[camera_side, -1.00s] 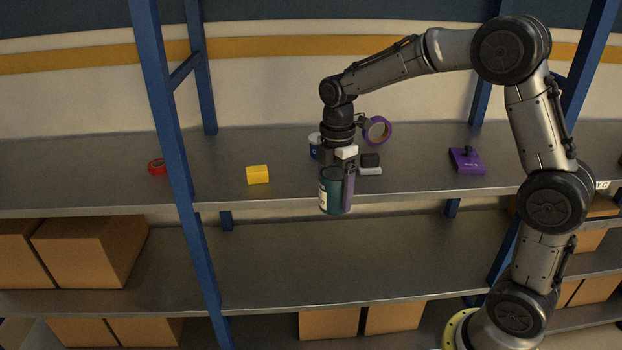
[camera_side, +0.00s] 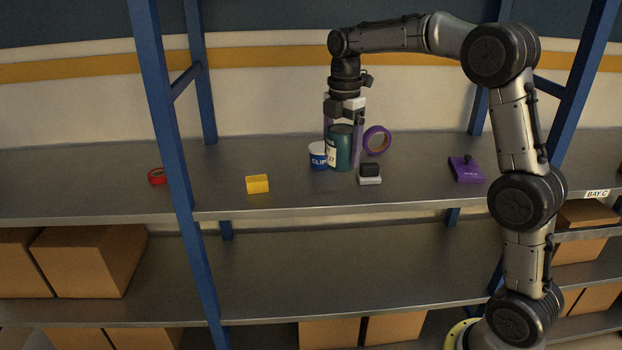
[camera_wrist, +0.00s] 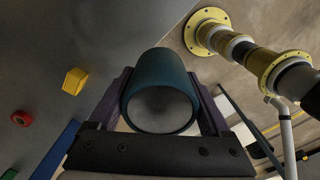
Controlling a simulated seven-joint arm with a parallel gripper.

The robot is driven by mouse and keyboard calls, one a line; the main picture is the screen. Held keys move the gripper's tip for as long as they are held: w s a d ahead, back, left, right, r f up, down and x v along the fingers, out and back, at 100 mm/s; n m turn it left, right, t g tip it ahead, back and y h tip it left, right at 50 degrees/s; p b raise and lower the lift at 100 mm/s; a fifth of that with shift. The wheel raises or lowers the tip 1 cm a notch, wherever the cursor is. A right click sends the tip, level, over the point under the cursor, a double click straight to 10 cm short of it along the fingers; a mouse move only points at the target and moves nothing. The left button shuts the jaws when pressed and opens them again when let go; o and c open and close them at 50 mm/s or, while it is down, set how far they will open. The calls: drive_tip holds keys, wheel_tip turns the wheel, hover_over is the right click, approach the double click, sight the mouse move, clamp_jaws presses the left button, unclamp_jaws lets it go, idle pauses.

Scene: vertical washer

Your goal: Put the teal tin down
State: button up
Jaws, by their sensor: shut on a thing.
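My gripper points down and is shut on the tin. In the wrist view the tin (camera_wrist: 158,70) fills the middle, with a purple finger on each side and its round grey end facing the camera. In the side view the tin appears in front of the upper shelf (camera_side: 220,165). I cannot tell whether its bottom touches the shelf or hangs above it.
A white-and-blue clip tub (camera_side: 318,156) shows just left of the tin. A purple tape roll (camera_side: 377,140) and a black-and-white stamp-like block (camera_side: 369,174) show to its right. A yellow block (camera_side: 257,184), red tape (camera_side: 157,177) and purple item (camera_side: 466,168) lie farther off.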

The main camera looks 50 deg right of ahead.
drive_tip(key=w+f, duration=0.2)
drive_tip(key=w, duration=0.1)
drive_tip(key=w+d+f, duration=0.1)
drive_tip(key=w+f, duration=0.1)
drive_tip(key=w, duration=0.1)
drive_tip(key=w+d+f, duration=0.1)
drive_tip(key=w+f, duration=0.2)
drive_tip(key=shift+w+d, duration=0.15)
drive_tip(key=shift+w, duration=0.15)
drive_tip(key=shift+w+d+f, duration=0.15)
drive_tip(key=shift+w+f, duration=0.35)
drive_tip(key=shift+f, duration=0.1)
drive_tip(key=shift+w+f, duration=0.2)
drive_tip(key=shift+f, duration=1.35)
drive_tip(key=shift+f, duration=0.1)
drive_tip(key=shift+f, duration=0.1)
drive_tip(key=o, duration=1.4)
drive_tip(key=shift+o, duration=0.2)
